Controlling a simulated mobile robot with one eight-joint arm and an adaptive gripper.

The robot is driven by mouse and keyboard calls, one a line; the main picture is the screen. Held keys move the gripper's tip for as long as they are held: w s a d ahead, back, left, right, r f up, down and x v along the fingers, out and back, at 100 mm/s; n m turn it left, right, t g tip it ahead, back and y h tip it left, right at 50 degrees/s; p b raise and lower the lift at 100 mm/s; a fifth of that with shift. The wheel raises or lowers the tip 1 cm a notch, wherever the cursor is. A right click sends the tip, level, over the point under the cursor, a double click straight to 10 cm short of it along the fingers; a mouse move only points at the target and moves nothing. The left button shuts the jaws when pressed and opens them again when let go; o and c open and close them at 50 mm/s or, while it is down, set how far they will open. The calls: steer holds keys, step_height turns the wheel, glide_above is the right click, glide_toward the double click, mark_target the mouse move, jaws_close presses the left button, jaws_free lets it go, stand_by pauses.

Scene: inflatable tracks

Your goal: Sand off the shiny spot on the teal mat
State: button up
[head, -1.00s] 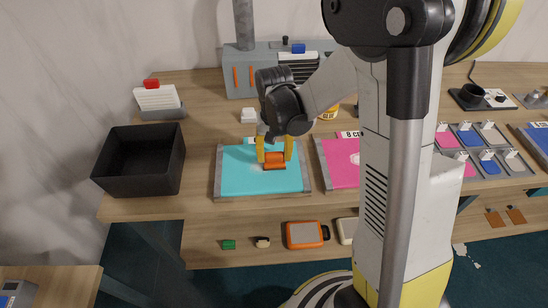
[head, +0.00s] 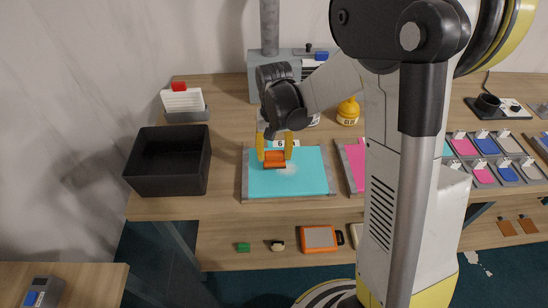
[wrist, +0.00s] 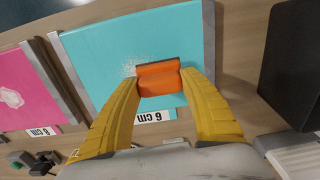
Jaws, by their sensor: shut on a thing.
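The teal mat (head: 262,184) lies in a grey-edged frame on the table, with a label reading 6 at its far edge. A pale, whitish patch (head: 289,169) shows on it; in the wrist view the patch (wrist: 129,69) lies beside the block, partly hidden by it. My gripper (head: 274,153) has its yellow fingers shut on an orange sanding block (head: 274,160), also seen in the wrist view (wrist: 159,82). The block is at or just above the mat, left of the patch in the head view. I cannot tell whether it touches.
A black open bin (head: 168,165) stands left of the mat. A pink mat (head: 354,165) is on the right, partly behind my arm. A yellow glue bottle (head: 348,112) and a card holder (head: 185,106) stand farther back. An orange-framed pad (head: 320,238) lies on the lower shelf.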

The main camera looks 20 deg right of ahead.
steer(key=shift+r+p, duration=1.7)
steer(key=shift+r, duration=1.05)
